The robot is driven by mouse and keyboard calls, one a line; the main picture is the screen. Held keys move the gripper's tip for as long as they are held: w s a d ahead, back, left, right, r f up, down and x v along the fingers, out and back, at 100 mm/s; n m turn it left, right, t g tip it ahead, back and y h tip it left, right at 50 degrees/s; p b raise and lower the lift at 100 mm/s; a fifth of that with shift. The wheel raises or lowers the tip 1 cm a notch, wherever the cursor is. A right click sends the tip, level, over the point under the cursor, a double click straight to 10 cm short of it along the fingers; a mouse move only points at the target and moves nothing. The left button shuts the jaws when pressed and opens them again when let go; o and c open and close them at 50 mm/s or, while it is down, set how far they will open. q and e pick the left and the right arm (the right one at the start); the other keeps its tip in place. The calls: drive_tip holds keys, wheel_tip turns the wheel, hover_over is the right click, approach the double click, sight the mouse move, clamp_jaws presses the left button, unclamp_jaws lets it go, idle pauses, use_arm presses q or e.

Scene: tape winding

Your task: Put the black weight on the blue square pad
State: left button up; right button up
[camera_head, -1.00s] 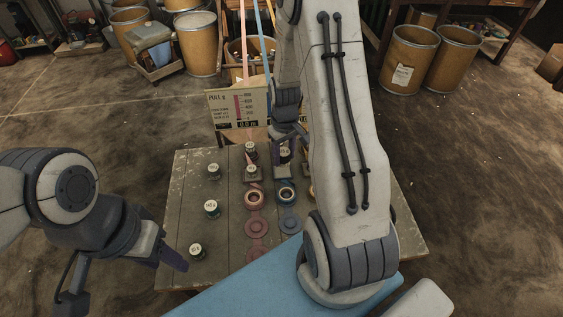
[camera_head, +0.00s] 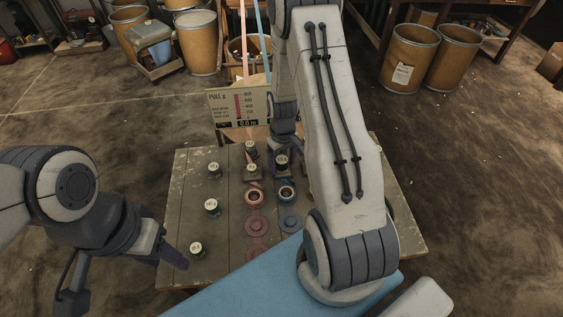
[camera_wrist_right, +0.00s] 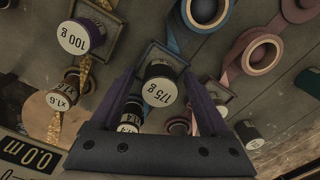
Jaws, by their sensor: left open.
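The black weight (camera_wrist_right: 160,90), labelled 175 g, is between my right gripper's fingers (camera_wrist_right: 161,76) in the right wrist view. Small gaps show on both sides of it, so the gripper looks open around it. The weight appears upright on the square pad (camera_wrist_right: 150,52) at the end of the blue tape. Its body hides most of that pad, and contact underneath is hard to see. In the head view the weight (camera_head: 282,160) stands behind the blue tape roll (camera_head: 286,194). My left gripper (camera_head: 174,257) is open and empty at the board's near left.
A pink tape roll (camera_head: 254,195) and a weight on its pad (camera_head: 253,171) stand just left. Several other weights (camera_head: 211,207) stand on the board's left side. A 100 g weight (camera_wrist_right: 82,36) is close by in the wrist view. A scale sign (camera_head: 238,108) stands behind.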

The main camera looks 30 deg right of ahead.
sight(282, 160)
wheel_tip(282, 160, up, 12)
drive_tip(key=r, duration=0.1)
drive_tip(key=s+a+r+n, duration=0.2)
drive_tip(key=a+r, duration=0.1)
drive_tip(key=a, duration=0.5)
drive_tip(key=s+a+r+n, duration=0.1)
drive_tip(key=s+a+r, duration=0.2)
drive_tip(key=a, duration=0.5)
drive_tip(key=s+a+r+n, duration=0.2)
drive_tip(key=s+a, duration=0.3)
drive_tip(key=s, duration=0.3)
drive_tip(key=s+a+r+n+y, duration=0.1)
drive_tip(key=s+a+r+n, duration=0.1)
drive_tip(key=s+a, duration=0.3)
drive_tip(key=s, duration=0.3)
